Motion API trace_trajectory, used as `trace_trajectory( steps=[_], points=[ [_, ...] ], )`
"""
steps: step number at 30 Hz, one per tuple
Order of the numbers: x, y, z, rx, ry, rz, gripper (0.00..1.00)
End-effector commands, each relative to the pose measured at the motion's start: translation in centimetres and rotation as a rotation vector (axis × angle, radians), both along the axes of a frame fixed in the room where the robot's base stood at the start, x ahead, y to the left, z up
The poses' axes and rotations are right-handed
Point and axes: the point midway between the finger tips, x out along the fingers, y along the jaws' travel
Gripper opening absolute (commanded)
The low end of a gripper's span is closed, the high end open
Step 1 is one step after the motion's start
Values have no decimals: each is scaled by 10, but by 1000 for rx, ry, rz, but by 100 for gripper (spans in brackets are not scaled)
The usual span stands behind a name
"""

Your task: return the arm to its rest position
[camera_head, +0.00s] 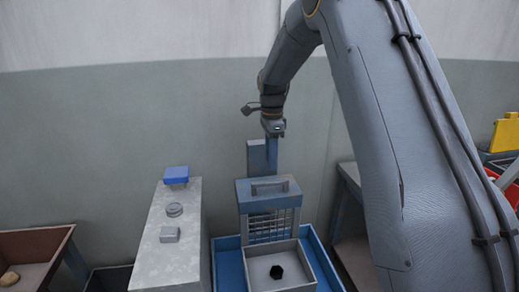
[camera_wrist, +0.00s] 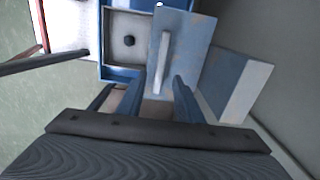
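My arm (camera_head: 375,130) comes in from the upper right in the head view and bends down, with my wrist above a blue-grey box (camera_head: 242,194). The box has a grey handle (camera_head: 270,187) on top and a barred front. In the wrist view my gripper (camera_wrist: 160,82) has its two fingers apart, with nothing visibly held between them. The handle (camera_wrist: 165,60) shows beyond and between the fingers. In the head view the fingertips are hard to tell from the blue upright (camera_head: 256,158) behind the box.
A pale tray (camera_head: 256,286) holding a black piece (camera_head: 276,272) stands in front of the box. A grey bench (camera_head: 165,268) at left carries a blue block (camera_head: 176,174) and small grey parts. A brown bin (camera_head: 35,240) stands far left. A yellow item (camera_head: 506,134) is at right. The wall is behind.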

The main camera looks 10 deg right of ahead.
Motion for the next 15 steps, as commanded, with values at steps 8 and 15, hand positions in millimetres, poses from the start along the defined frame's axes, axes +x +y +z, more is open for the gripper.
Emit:
trace_trajectory(
  steps=[8,15],
  points=[
    [-77,0,1,-7,-30,407,33],
    [-181,0,-10,-36,-69,915,33]
  ],
)
